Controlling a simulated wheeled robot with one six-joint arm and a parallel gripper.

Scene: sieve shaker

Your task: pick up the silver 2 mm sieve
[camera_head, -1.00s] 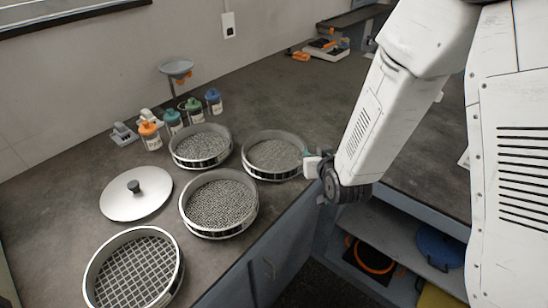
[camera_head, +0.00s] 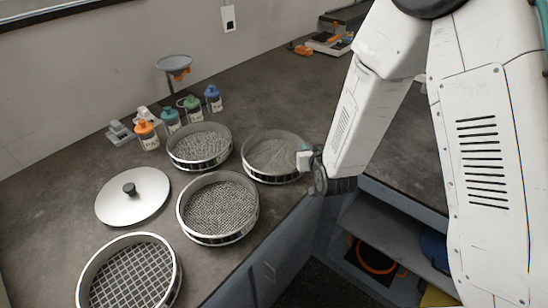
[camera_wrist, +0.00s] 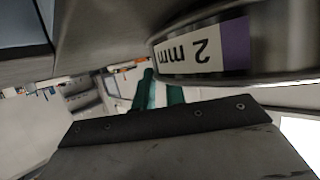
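A silver sieve (camera_head: 270,170) with a fine mesh stands at the right of the sieve group in the head view, near the counter's edge. In the wrist view a silver sieve wall (camera_wrist: 275,45) fills the upper right, close by, with an upside-down "2 mm" label and a purple band. My gripper (camera_head: 304,158) is at the right side of that right-hand sieve. Its teal-padded fingertips (camera_wrist: 160,93) appear parted in the wrist view, with a pale gap between them. No sieve wall shows between them. Whether they touch the sieve is unclear.
Other sieves stand close by: a middle one (camera_head: 218,238), a back one (camera_head: 200,163) and a coarse-grid one (camera_head: 172,290). A lid (camera_head: 147,207) lies at left. Several small bottles (camera_head: 171,121) stand behind. Open shelves (camera_head: 375,235) are below the counter at right.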

